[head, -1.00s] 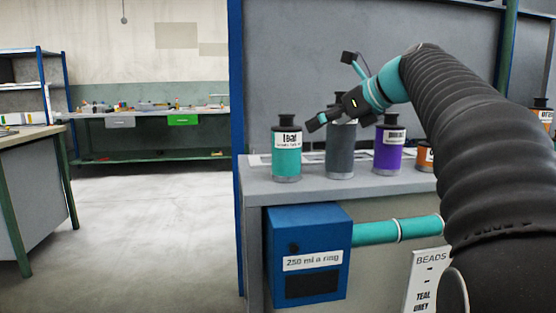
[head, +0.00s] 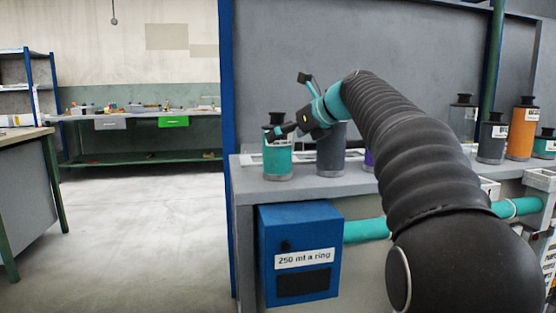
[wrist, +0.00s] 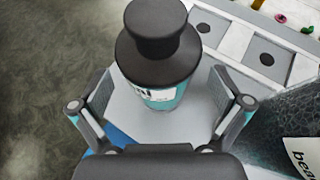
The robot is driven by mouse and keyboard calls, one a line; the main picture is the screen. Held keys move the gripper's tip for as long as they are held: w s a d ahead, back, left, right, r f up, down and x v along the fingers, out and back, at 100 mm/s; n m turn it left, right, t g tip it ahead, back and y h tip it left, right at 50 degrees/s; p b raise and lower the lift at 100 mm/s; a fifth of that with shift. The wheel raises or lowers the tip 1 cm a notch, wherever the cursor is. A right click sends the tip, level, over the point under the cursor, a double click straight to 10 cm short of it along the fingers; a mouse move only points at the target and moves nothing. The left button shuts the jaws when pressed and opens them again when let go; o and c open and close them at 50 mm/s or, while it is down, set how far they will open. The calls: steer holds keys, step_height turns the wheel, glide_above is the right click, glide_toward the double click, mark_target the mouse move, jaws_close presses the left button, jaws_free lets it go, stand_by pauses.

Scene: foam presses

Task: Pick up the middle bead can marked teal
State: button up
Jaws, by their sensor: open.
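A teal can (head: 278,163) with a black lid and a white label stands upright near the left end of the grey bench (head: 250,185). In the wrist view its dark lid and neck fill the upper middle, with the teal body (wrist: 165,104) and part of the label below. My gripper (head: 277,132) is at the upper part of this can. In the wrist view the open fingers (wrist: 160,105) are spread to its left and right, with gaps on both sides. They hold nothing. Another teal can (head: 545,145) stands at the far right.
A dark grey can (head: 331,155) stands close to the right of the teal can. A purple can (head: 369,160) is mostly hidden behind my arm. Grey and orange (head: 522,130) cans stand at right. A blue box (head: 300,250) is on the bench front. The floor at left is clear.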

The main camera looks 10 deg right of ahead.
steer(key=x, duration=0.3)
steer(key=shift+w+a, duration=0.15)
steer(key=c, duration=1.3)
